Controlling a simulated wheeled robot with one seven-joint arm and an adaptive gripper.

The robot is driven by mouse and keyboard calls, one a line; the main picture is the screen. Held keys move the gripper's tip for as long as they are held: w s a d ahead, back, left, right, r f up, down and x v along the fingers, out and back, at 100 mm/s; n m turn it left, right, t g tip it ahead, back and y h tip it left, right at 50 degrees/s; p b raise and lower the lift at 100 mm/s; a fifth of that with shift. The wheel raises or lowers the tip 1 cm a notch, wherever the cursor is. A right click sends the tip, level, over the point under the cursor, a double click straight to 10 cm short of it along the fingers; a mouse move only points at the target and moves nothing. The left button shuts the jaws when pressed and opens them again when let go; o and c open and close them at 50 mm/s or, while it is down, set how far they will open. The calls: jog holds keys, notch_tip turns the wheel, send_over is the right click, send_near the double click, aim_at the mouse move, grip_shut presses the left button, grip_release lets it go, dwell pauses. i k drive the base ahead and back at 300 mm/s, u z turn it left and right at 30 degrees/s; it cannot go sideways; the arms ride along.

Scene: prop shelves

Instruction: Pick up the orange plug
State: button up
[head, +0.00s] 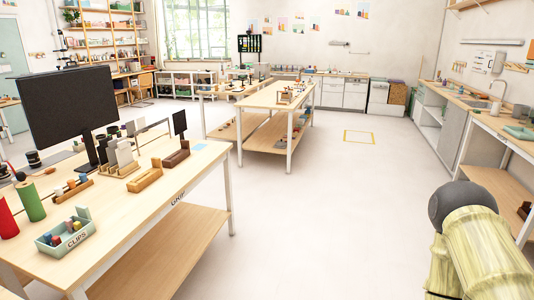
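I cannot pick out the orange plug for certain in the head view. Small coloured pieces stand in a wooden rack (72,190) on the near left table, too small to name. More coloured pieces lie in a pale green bin marked CLIPS (66,240) at that table's front. Part of my arm (480,240), pale yellow with a dark grey rounded end, shows at the lower right. My gripper is not in view.
The near table (190,185) holds a monitor (68,110), a green cylinder (30,202), a red cylinder (6,220) and wooden trays (145,181). Another table (270,95) stands behind. A counter with a sink (480,108) lines the right wall. The floor (320,210) between is clear.

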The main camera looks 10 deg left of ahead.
aim_at(51, 170)
jog(key=u, duration=0.35)
jog(key=i, duration=1.6)
jog(key=u, duration=1.4)
jog(key=i, duration=1)
jog(key=u, duration=0.65)
